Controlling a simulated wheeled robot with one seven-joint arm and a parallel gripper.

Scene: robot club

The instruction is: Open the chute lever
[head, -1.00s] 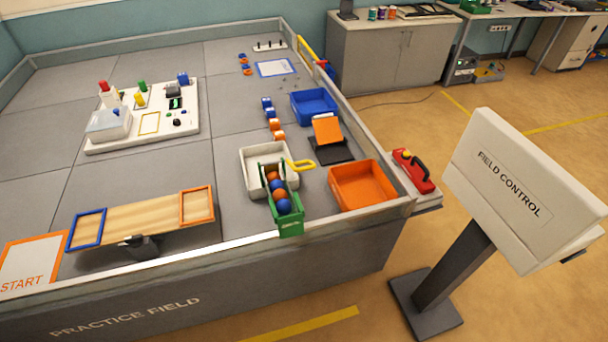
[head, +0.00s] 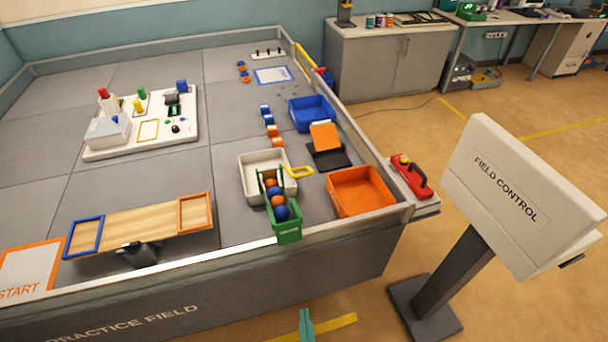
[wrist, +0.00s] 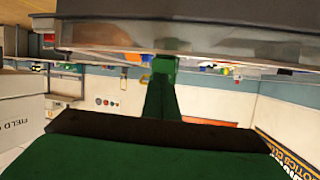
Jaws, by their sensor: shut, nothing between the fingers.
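The green chute (head: 288,233) stands at the near wall of the practice field, in the head view. It holds a row of orange and blue balls (head: 276,200). Its yellow lever (head: 300,172) is a loop sticking out to the right near the chute's far end. The chute's far end reaches over a white tray (head: 244,172). My gripper (head: 306,318) shows only as green fingertips at the bottom edge, outside the field wall and well short of the lever. In the wrist view its green fingers (wrist: 161,95) are together and empty, close to a dark grey edge.
An orange bin (head: 385,206) lies right of the chute, with a black and orange ramp (head: 325,138) and blue bin (head: 313,115) behind. The field's near wall (head: 240,252) stands between my gripper and the chute. The field control stand (head: 525,195) is at right.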

